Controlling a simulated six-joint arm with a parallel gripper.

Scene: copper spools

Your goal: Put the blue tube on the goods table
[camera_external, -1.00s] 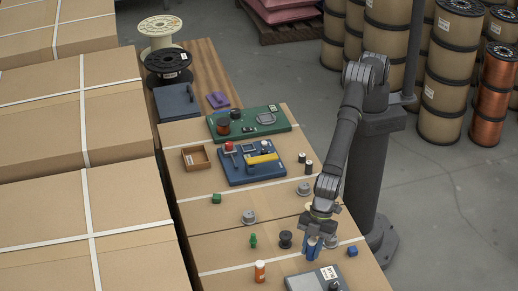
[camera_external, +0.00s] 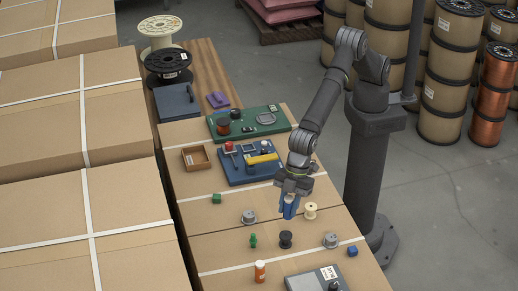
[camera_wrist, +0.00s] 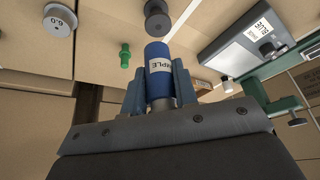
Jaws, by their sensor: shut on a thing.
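The blue tube (camera_external: 290,207) is held between the fingers of my gripper (camera_external: 289,199), raised above the cardboard surface. In the wrist view the blue tube (camera_wrist: 158,62) has a white label and sits between the two fingers of my gripper (camera_wrist: 158,85). A blue board (camera_external: 236,178) with a yellow piece and a red-topped part lies beyond and left of my gripper. A green board (camera_external: 275,124) with small items lies farther back. I cannot tell which surface is the goods table.
Around the tube stand a cream spool (camera_external: 310,211), a black spool (camera_external: 286,239), a green peg (camera_external: 253,240) and grey spools (camera_external: 248,216). An orange bottle (camera_external: 260,271), a blue cube (camera_external: 352,251) and a grey device (camera_external: 304,282) are nearer. A brown tray (camera_external: 196,158) is left.

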